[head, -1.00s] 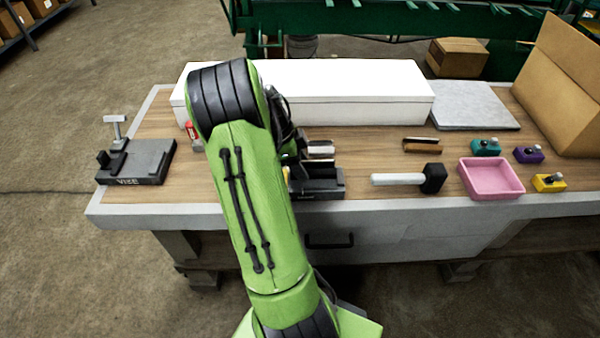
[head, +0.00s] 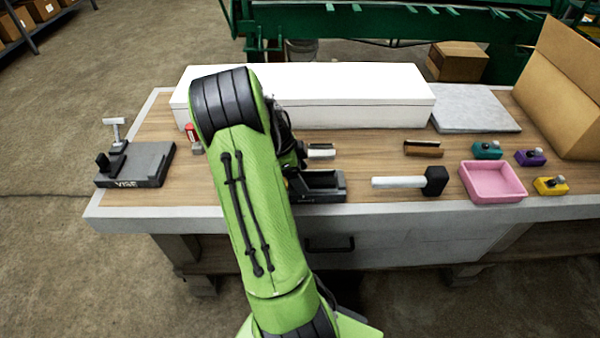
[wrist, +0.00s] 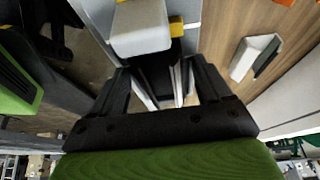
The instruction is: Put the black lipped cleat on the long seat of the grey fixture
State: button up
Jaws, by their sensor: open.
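The dark grey fixture (head: 322,186) stands near the bench's front edge, its left part hidden behind my arm in the head view. My gripper is mostly hidden there; in the wrist view its two fingers (wrist: 163,85) are open and spread. Between and beyond them is a dark shape with thin pale edges (wrist: 178,82). I cannot tell whether this is the black lipped cleat, the fixture, or both. A pale block with yellow parts (wrist: 140,28) lies just past the fingertips. I cannot clearly make out the cleat in the head view.
A silver channel piece (head: 320,151) lies behind the fixture and a brown one (head: 423,148) to its right. A mallet (head: 410,181), pink tray (head: 493,194) and several small clamps stand further right. A vise (head: 137,165) is at left; a long white box (head: 350,105) runs behind.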

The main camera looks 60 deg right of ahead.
jog(key=p+v, duration=0.3)
jog(key=v, duration=0.9)
jog(key=w+a+r+n+t, duration=0.35)
jog(key=a+r+n, duration=0.3)
jog(key=a, duration=0.25)
jog(key=s+a+r+n+t+y, duration=0.1)
jog(key=s+a+n+t, duration=0.2)
jog(key=a+n, duration=0.9)
jog(key=s+a+r+n+t+y, duration=0.1)
jog(key=s+a+n, duration=0.4)
jog(key=a+n, duration=0.7)
jog(key=shift+a+r+t, duration=0.6)
jog(key=shift+a+t, duration=0.15)
jog(key=shift+t, duration=0.3)
